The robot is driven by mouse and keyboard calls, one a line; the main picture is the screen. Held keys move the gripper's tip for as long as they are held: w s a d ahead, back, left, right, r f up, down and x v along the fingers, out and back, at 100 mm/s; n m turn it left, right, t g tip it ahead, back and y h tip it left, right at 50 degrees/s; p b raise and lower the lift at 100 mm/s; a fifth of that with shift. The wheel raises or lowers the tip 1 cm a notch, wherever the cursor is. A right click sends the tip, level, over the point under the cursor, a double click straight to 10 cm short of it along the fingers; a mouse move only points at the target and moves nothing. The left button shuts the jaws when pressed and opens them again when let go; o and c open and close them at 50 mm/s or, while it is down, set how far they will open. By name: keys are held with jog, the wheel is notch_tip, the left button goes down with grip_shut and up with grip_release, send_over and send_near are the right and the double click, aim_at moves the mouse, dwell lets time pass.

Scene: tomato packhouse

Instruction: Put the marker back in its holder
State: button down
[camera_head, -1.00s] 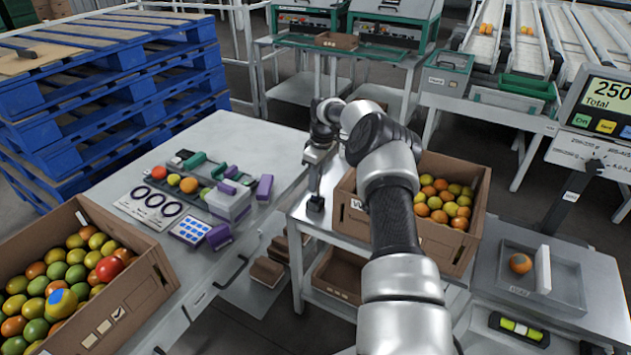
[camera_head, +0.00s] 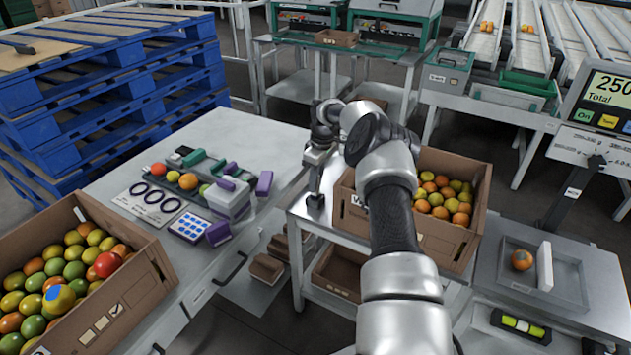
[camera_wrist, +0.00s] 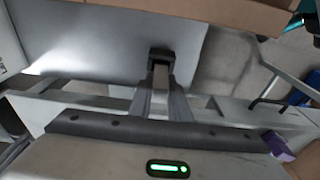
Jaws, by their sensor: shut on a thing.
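A small black block (camera_head: 315,201) sits right at the fingertips, low against the cart top. The black block also shows in the wrist view (camera_wrist: 161,54). It may be the holder, but I cannot tell whether the marker is inside it or only touching it.
A cardboard box of tomatoes (camera_head: 408,232) stands close right of my gripper. The left table (camera_head: 240,135) carries a ring card, a row of tomatoes and purple blocks. Another tomato box (camera_head: 140,290) is at front left. A scale tray (camera_head: 570,290) is at right.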

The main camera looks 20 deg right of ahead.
jog(key=shift+f+b, duration=0.5)
jog(key=shift+f, duration=0.4)
jog(key=c, duration=1.6)
grip_release()
jog(key=c, duration=0.3)
jog(key=shift+r, duration=0.1)
jog(key=shift+r+p, duration=1.8)
jog(key=shift+r, duration=1.7)
